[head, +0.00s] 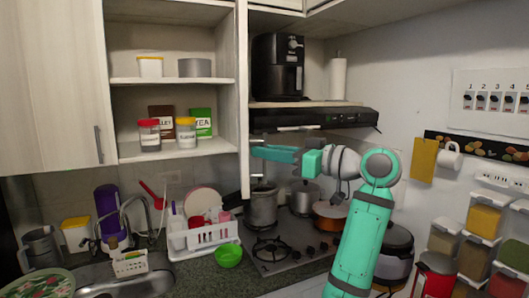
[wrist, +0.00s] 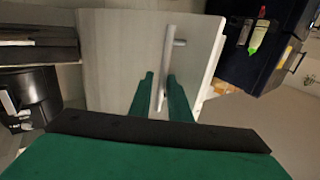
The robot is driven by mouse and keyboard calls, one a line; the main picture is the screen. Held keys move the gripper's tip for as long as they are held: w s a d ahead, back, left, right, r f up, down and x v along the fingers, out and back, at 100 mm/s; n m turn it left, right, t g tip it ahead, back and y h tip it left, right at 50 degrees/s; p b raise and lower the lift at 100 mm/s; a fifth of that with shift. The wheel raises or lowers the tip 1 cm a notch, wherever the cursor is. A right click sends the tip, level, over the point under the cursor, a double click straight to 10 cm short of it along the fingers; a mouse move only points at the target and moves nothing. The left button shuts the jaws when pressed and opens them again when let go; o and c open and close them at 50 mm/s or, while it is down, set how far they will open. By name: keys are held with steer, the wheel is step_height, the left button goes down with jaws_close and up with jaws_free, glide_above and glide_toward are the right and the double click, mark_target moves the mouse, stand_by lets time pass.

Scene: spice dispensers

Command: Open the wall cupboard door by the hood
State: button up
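The wall cupboard door (head: 244,100) by the hood stands swung out, almost edge-on in the head view, with the shelves to its left uncovered. In the wrist view the door panel (wrist: 115,55) fills the middle, with a grey bar handle (wrist: 168,60) on it. My gripper (head: 256,152) is at the door's lower part. In the wrist view my gripper (wrist: 160,76) has its two green fingers apart, one on each side of the handle's lower part. A gap shows between them, so it looks open; contact with the handle cannot be told.
A black hood (head: 315,118) with an air fryer (head: 277,75) above it is right of the door. Pots (head: 262,207) stand on the stove below my gripper. Another cupboard door (head: 50,85) is shut at the left. Jars (head: 149,135) sit on the cupboard shelf.

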steer(key=v, duration=1)
steer(key=shift+s+d, duration=0.1)
